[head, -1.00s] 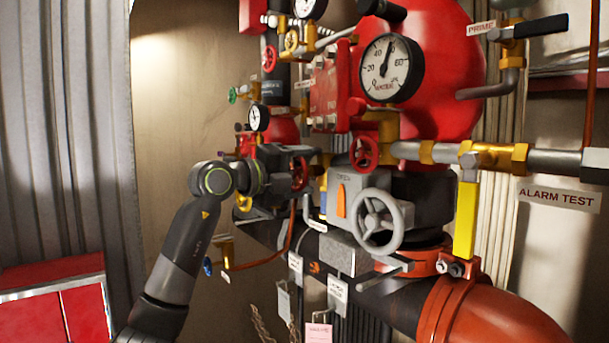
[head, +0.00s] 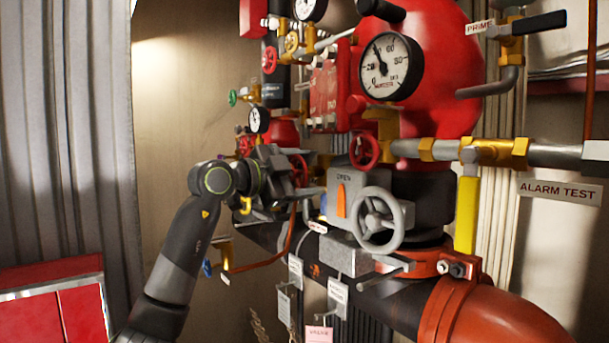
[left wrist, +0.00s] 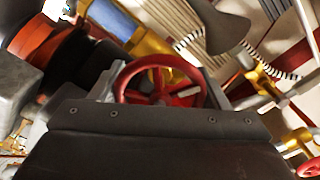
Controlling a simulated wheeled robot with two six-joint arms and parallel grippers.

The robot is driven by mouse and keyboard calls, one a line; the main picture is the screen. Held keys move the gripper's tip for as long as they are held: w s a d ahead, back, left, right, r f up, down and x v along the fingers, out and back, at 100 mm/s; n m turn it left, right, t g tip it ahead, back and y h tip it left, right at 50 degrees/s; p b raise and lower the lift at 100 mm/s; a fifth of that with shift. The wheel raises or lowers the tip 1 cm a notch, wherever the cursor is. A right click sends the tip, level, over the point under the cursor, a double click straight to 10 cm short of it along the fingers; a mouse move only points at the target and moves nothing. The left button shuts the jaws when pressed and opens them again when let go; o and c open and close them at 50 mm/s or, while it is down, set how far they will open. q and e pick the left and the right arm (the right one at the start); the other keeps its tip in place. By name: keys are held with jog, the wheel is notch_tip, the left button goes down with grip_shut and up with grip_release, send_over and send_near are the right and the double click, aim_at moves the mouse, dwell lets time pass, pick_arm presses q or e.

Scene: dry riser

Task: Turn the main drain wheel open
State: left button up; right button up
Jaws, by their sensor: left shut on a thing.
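A red handwheel (head: 299,170) sits at the middle of the valve assembly, partly hidden by my left gripper. My left gripper (head: 312,176) reaches in from the left and is shut on this wheel, with grey fingers above and below it. In the left wrist view the red wheel (left wrist: 160,86) shows its spokes and rim just beyond the dark gripper body, which hides its lower part. No label naming this wheel is readable. My right gripper is not in view.
A grey handwheel (head: 379,219) on a box marked OPEN stands to the right. A large pressure gauge (head: 390,67), a yellow lever (head: 465,214) and another red wheel (head: 365,152) are close by. A red cabinet (head: 55,305) stands at lower left.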

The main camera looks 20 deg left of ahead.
pick_arm(q)
jog(key=n, duration=0.4)
jog(key=shift+n, duration=0.3)
jog(key=shift+n+b, duration=0.3)
jog(key=shift+n, duration=1.5)
jog(key=o, duration=1)
jog(key=shift+w, duration=0.1)
jog(key=shift+a, duration=0.1)
